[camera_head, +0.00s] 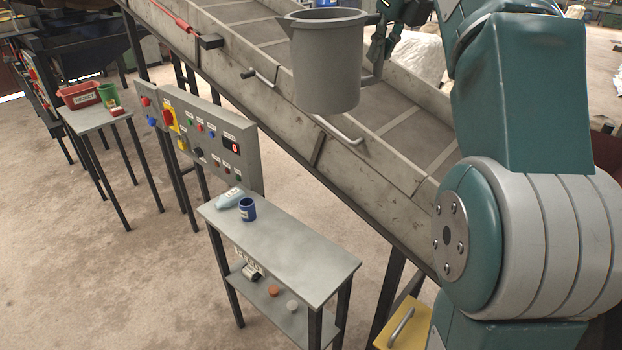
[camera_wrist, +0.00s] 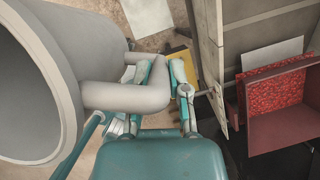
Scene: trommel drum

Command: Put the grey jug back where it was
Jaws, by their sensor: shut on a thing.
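The grey jug (camera_head: 327,66) is held up in the air at the top of the head view, in front of the sloping conveyor. It looks upright, with its spout to the left and its handle to the right. In the wrist view the jug (camera_wrist: 85,60) fills the left side, its open mouth toward the camera. My gripper (camera_wrist: 167,92) is shut on the jug's handle (camera_wrist: 125,95), with a finger on each side of it. In the head view the gripper is mostly hidden behind the jug and my arm.
A grey two-level stand (camera_head: 300,255) has a blue cup (camera_head: 247,209) and a pale blue bottle (camera_head: 229,198) on top; the rest of its top is clear. A control panel (camera_head: 215,135) stands behind it. A small table (camera_head: 92,119) holds a red bin (camera_head: 79,95) and green container (camera_head: 109,95).

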